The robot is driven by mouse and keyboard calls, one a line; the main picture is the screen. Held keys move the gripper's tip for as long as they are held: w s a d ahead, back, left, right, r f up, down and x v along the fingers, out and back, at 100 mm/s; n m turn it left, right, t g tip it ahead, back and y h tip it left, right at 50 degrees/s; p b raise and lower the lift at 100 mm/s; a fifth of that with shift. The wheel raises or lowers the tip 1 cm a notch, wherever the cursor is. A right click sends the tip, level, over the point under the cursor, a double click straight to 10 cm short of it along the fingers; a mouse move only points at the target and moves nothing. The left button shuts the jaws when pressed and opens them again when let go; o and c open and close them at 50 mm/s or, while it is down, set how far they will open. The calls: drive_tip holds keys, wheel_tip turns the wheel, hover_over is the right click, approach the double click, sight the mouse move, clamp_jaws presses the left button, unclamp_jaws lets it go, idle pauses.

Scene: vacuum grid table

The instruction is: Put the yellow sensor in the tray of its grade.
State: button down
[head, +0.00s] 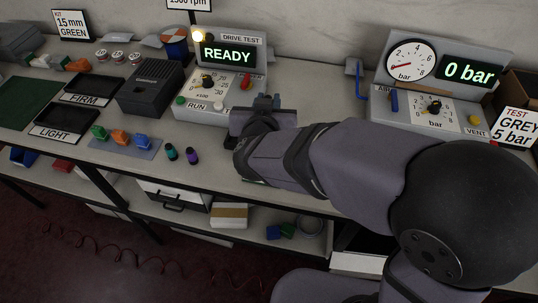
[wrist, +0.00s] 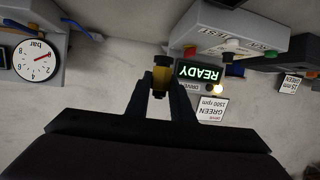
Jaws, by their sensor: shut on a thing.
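My gripper (head: 264,103) is in front of the drive test unit in the head view, and its hold is hidden there. In the wrist view my gripper (wrist: 161,84) is shut on the yellow sensor (wrist: 160,78), a small yellow piece with dark ends. Two black trays lie on the left of the table: one labelled FIRM (head: 96,80) and, nearer, one labelled LIGHT (head: 64,111). The drive test unit (head: 186,104) shows READY with a lit yellow lamp. The air unit (head: 385,115) on the right shows 0 bar; its sign reads GREY 5 bar.
A blue mat (head: 148,153) holds green, orange and blue pieces. Teal (head: 171,151) and purple (head: 192,156) pieces stand to its right. A dark box (head: 146,95) stands between trays and drive unit. A green mat (head: 25,103) lies far left. A sign reads GREEN 1500 rpm (wrist: 212,110).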

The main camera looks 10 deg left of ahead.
drive_tip(key=shift+n+y, duration=0.3)
drive_tip(key=shift+y, duration=0.1)
drive_tip(key=shift+s+d+f+b, duration=0.15)
drive_tip(key=shift+s+f+b, duration=0.2)
drive_tip(key=shift+f, duration=1.85)
drive_tip(key=shift+s+d+f+b, duration=0.1)
drive_tip(key=shift+s+f+b, duration=0.25)
drive_tip(key=shift+f, duration=1.85)
drive_tip(key=shift+s+d+f+b, duration=0.15)
drive_tip(key=shift+s+f+b, duration=0.2)
drive_tip(key=shift+f, duration=1.85)
drive_tip(key=shift+f, duration=0.1)
drive_tip(key=shift+f, duration=0.15)
drive_tip(key=c, duration=1.5)
unclamp_jaws()
drive_tip(key=shift+c, duration=0.2)
